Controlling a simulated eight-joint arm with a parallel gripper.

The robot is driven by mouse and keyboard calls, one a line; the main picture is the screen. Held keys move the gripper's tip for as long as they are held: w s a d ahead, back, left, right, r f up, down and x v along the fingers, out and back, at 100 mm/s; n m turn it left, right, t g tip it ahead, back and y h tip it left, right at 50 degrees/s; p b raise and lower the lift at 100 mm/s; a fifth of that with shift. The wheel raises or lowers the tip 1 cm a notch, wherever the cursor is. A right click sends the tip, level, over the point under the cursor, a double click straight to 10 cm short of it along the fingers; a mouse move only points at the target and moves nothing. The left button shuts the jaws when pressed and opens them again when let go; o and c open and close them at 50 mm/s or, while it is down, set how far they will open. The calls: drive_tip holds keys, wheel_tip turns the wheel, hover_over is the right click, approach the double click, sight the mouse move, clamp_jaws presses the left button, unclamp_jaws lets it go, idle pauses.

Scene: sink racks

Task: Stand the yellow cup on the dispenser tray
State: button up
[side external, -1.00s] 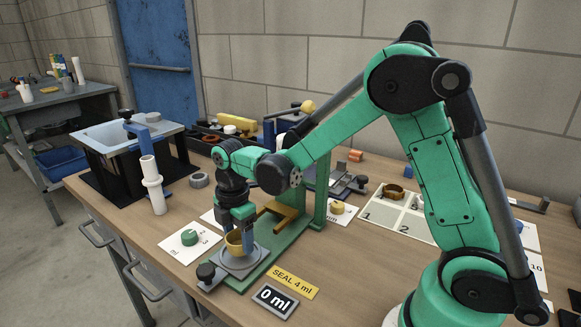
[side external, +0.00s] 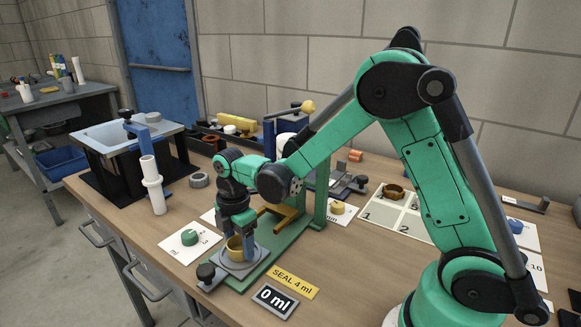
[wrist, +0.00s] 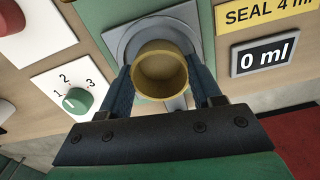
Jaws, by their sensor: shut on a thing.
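The yellow cup (side external: 236,247) is upright at the grey dispenser tray (side external: 243,262), on the front end of the green dispenser base. In the wrist view the cup (wrist: 160,72) is seen from above, open and empty-looking, over the tray (wrist: 130,42). My gripper (side external: 241,248) is shut on the cup, with one blue finger on each side of it; the fingers also show in the wrist view (wrist: 162,88). The cup's underside is hidden, so I cannot tell whether it touches the tray.
A green knob (side external: 189,237) on a numbered card stands left of the tray. A "0 ml" display (side external: 275,300) and a "SEAL 4 ml" label (side external: 292,283) lie to the right. A white pipe on a stand (side external: 153,185) rises at the left. A black knob (side external: 206,273) sits at the base's front.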

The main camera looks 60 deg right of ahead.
drive_tip(key=o, duration=1.3)
drive_tip(key=shift+r, duration=2.85)
wheel_tip(320, 180, up, 10)
drive_tip(key=w+a+m+t, duration=0.1)
drive_tip(key=a+m+t, duration=0.15)
drive_tip(key=m, duration=0.35)
drive_tip(key=s+f+m+t, duration=0.1)
drive_tip(key=s+m, duration=0.2)
drive_tip(key=s+d+f+m+t, duration=0.1)
drive_tip(key=s+f+m+t, duration=0.1)
drive_tip(key=s+m, duration=0.2)
drive_tip(key=s+d+f+m+t, duration=0.1)
drive_tip(key=s+m, duration=0.2)
drive_tip(key=shift+s+d+f+t, duration=0.15)
drive_tip(key=shift+d+f+t, duration=0.1)
drive_tip(key=shift+t, duration=0.1)
